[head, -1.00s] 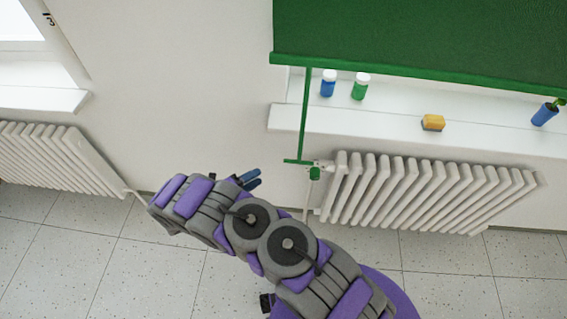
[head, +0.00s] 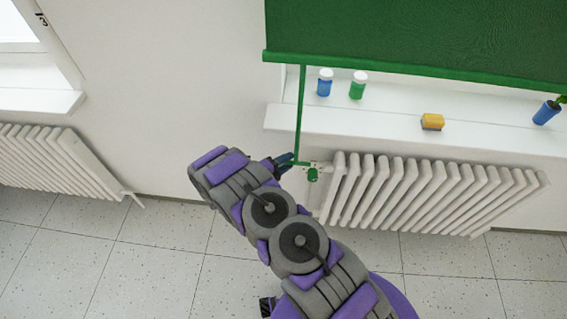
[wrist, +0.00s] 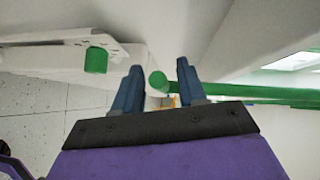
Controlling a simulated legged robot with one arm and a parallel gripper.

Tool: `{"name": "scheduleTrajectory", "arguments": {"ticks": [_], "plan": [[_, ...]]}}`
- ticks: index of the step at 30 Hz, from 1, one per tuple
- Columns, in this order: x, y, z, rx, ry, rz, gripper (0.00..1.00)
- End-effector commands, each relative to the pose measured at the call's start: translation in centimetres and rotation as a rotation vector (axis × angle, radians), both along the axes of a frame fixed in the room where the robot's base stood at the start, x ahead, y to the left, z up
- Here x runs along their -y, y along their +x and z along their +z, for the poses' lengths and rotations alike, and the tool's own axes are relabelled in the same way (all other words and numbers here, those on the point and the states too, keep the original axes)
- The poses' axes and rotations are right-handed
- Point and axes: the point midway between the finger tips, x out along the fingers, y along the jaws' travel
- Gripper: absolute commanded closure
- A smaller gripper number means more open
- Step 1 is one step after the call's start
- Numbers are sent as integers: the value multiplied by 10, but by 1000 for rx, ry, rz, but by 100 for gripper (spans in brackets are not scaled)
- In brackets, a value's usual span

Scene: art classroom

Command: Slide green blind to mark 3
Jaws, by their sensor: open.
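The green blind (head: 420,40) hangs over the window at the upper right of the head view, its bottom bar above the sill. A thin green rod (head: 300,110) hangs down from the bar's left end to a short green crosspiece at the radiator's top left. My gripper (head: 283,160) is at the crosspiece's left end, mostly hidden by my arm. In the wrist view my gripper (wrist: 157,82) is open, and the round end of a green handle (wrist: 158,82) shows between its two blue fingers. I cannot tell if they touch. A mark "3" (head: 41,19) is on the left window frame.
A radiator (head: 430,195) with a green valve knob (head: 312,174) is close right of my gripper; the knob also shows in the wrist view (wrist: 96,60). The wall to the left is clear.

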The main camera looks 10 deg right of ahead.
Motion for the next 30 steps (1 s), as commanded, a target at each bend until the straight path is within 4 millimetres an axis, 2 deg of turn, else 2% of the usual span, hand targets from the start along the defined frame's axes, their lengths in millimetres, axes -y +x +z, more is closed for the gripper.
{"name": "scheduleTrajectory", "arguments": {"ticks": [4, 16, 30], "plan": [[-3, 0, 0, 0, -3, 0, 61], [-10, -1, -1, 0, -10, 2, 99], [-6, 1, 2, 1, -7, -1, 100]]}}
